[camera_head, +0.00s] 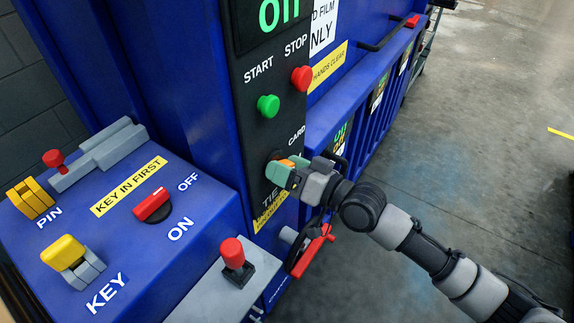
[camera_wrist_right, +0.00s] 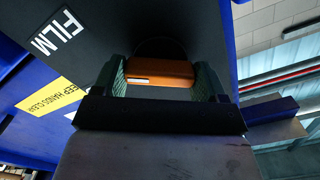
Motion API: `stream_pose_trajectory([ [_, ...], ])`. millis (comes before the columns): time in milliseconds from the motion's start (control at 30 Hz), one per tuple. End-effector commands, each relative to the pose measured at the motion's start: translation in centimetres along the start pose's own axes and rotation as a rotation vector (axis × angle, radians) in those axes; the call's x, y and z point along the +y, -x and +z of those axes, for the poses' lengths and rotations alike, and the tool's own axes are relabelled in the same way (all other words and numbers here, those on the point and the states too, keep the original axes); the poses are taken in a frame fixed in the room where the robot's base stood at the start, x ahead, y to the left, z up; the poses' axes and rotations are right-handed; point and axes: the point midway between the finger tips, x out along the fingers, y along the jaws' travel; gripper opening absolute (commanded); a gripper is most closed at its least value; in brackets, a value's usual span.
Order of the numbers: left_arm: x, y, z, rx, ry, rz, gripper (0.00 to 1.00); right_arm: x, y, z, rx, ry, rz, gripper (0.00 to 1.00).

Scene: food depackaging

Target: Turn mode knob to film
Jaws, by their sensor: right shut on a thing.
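The mode knob is an orange bar on a dark round base, low on the black control panel (camera_head: 245,95). In the right wrist view the orange knob (camera_wrist_right: 160,72) lies between both green finger pads, with a small white mark at its left end. My right gripper (camera_head: 284,170) reaches the panel from the right and is shut on the knob, hiding most of it in the head view. The CARD label (camera_head: 297,137) is above the knob. The FILM label (camera_wrist_right: 57,32) shows in the right wrist view. My left gripper is not in view.
A green START button (camera_head: 268,106) and red STOP button (camera_head: 302,78) sit above the knob. A blue box (camera_head: 120,235) at the left carries a red switch (camera_head: 152,205). A red-topped lever (camera_head: 233,254) stands below the panel. Open floor (camera_head: 470,150) lies at the right.

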Motion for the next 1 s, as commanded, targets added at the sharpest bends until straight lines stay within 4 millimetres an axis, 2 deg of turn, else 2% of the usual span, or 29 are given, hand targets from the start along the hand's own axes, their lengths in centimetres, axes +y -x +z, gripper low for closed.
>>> stream_pose_trajectory([
  [400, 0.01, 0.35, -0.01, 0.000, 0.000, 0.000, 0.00, 0.02, -0.01, -0.07, 0.002, -0.190, 0.000, 0.49],
  [933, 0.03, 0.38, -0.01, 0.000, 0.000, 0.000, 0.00, 0.06, 0.00, -0.06, 0.002, -0.214, 0.000, 0.49],
  [967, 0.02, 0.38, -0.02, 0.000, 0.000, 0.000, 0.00, 0.06, 0.00, -0.06, 0.002, -0.214, 0.000, 0.75],
  [1000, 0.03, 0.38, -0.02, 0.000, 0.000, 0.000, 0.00, 0.05, 0.00, -0.06, 0.002, -0.214, 0.000, 0.81],
])
